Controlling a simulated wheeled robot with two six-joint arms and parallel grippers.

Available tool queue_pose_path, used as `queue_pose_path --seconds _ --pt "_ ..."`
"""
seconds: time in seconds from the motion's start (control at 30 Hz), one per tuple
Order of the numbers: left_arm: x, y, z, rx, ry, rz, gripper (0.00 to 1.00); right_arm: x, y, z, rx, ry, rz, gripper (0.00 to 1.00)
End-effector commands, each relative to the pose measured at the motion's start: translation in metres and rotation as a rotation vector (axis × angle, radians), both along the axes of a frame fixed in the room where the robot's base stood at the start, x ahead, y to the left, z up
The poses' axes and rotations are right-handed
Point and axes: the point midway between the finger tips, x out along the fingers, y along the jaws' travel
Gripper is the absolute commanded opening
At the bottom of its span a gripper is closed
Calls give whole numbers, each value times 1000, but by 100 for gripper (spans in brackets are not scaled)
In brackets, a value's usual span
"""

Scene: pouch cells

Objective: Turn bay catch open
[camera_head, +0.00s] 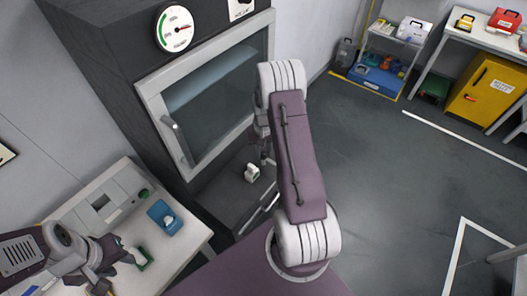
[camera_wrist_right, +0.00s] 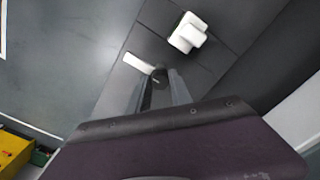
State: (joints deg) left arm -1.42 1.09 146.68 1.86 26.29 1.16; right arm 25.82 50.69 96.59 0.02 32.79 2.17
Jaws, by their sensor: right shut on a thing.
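In the right wrist view, my right gripper (camera_wrist_right: 159,84) is shut on a small dark piece (camera_wrist_right: 158,76), which looks like the bay catch. The piece sits against a dark grey panel, beside a white strip (camera_wrist_right: 138,63). A white knob-like block (camera_wrist_right: 187,33) is on the panel beyond the fingertips. In the head view, the same white block (camera_head: 252,173) shows low on the dark cabinet front. My right gripper (camera_head: 268,160) is there, largely hidden by my arm. My left gripper (camera_head: 118,262) is above the bench at lower left; its opening is unclear.
The cabinet has a glass door (camera_head: 205,90) with a bar handle and a gauge (camera_head: 175,28) above. The white bench (camera_head: 192,240) holds a blue block (camera_head: 165,217) and a green-and-white item (camera_head: 140,260). A yellow cabinet (camera_head: 484,90) stands far right. The middle floor is clear.

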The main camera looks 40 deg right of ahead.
Motion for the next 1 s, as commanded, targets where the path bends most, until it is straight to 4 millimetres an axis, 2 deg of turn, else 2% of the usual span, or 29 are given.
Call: queue_pose_path --seconds 0.27,0.3,0.33,0.37,0.7,0.77,1.0 --pt "0 0 0 0 0 0 36 2 -1 2 -3 -6 2 0" --pt "0 0 0 0 0 0 36 2 -1 2 -3 -6 2 36" --pt "0 0 0 0 0 0 36 2 -1 1 -3 -6 1 45" --pt "0 0 0 0 0 0 36 2 -1 1 -3 -5 1 47" --pt "0 0 -1 0 0 0 36 1 -1 6 -2 -4 0 47" --pt "0 0 -2 0 0 0 36 2 -1 15 -3 -6 0 47" --pt "0 0 -7 0 0 0 36 2 -1 68 -4 -8 1 47"
